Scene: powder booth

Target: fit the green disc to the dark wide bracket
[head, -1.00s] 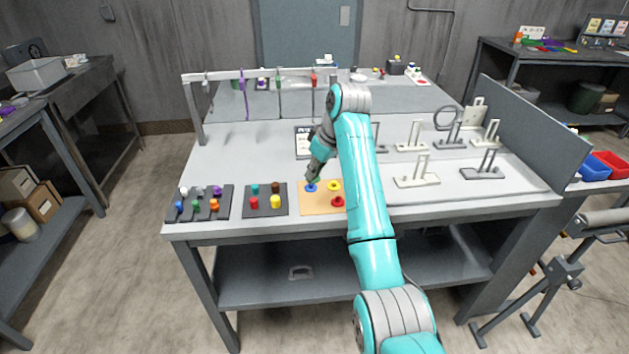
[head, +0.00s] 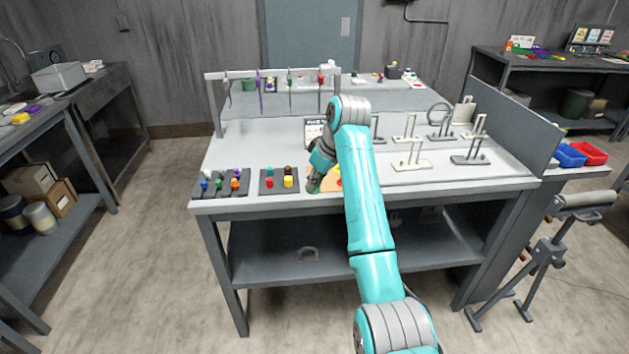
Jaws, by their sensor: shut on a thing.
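My gripper (head: 314,184) is low over the left part of the tan board (head: 330,189) at the bench front. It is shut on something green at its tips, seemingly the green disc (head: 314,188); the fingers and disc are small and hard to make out. A yellow disc shows at the board's right, partly behind my arm. The dark wide bracket (head: 469,160), with a flat base and upright posts, seems to be the one at the right front of the bench. It stands empty, well to the right of my gripper.
Dark trays with coloured pieces (head: 279,181) (head: 220,184) lie left of the board. Light brackets (head: 411,164) and other dark ones (head: 440,133) stand nearby. A rail with hanging tools (head: 275,73) is at the back left. A grey panel (head: 510,115) bounds the right side.

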